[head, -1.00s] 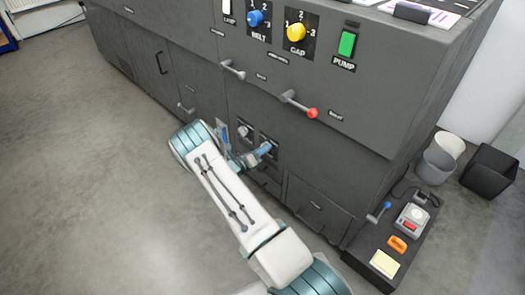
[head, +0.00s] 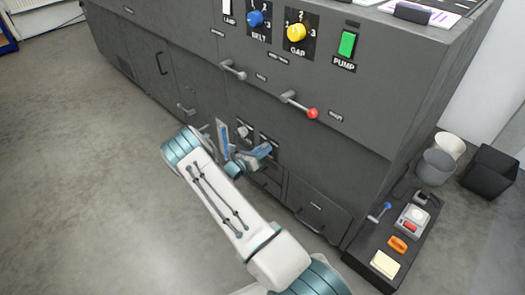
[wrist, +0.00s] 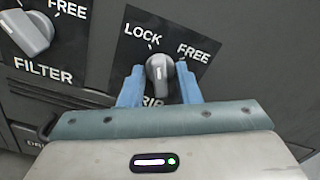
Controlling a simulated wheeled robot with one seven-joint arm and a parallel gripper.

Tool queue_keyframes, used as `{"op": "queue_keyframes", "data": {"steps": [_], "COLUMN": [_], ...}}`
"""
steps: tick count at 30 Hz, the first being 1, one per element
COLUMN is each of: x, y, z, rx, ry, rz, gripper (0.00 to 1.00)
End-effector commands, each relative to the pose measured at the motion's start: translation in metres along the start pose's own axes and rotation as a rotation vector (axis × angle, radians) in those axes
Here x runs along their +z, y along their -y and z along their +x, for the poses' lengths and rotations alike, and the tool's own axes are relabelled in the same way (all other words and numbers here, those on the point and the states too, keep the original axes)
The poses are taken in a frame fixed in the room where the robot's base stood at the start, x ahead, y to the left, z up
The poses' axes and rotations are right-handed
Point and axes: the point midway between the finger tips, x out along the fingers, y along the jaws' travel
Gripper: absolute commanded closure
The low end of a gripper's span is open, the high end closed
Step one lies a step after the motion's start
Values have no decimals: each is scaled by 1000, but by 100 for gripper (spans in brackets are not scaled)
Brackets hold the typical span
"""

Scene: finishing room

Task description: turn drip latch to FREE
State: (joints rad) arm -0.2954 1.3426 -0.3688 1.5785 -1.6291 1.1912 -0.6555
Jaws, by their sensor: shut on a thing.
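The drip latch (wrist: 158,72) is a grey knob on a black plate marked LOCK at upper left and FREE at upper right. In the wrist view its body stands roughly upright between the two labels; its exact pointing is hard to tell. The blue fingers of my gripper (wrist: 159,88) are shut on it, one on each side. They partly cover the DRIP lettering. In the head view my gripper (head: 259,152) is at the lower front of the dark machine and mostly hides the latch.
The similar FILTER knob (wrist: 30,32) is close on the left. Above are a handle with a red ball (head: 312,113), the yellow GAP knob (head: 296,32) and the green PUMP switch (head: 347,43). The floor (head: 90,190) at left is clear.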

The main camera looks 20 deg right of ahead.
Motion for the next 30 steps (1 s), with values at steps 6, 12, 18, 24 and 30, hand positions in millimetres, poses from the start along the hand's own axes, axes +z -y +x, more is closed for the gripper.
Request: {"op": "queue_keyframes", "data": {"steps": [6, 12, 18, 24, 30], "x": [0, 0, -1, 0, 0], "y": [0, 0, 0, 0, 0], "z": [-1, -1, 0, -1, -1], "rx": [2, 2, 2, 1, 2], "ry": [1, 0, 0, 0, 0], "rz": [205, 396, 585, 775, 953], "gripper": [93, 93, 93, 93, 93]}}
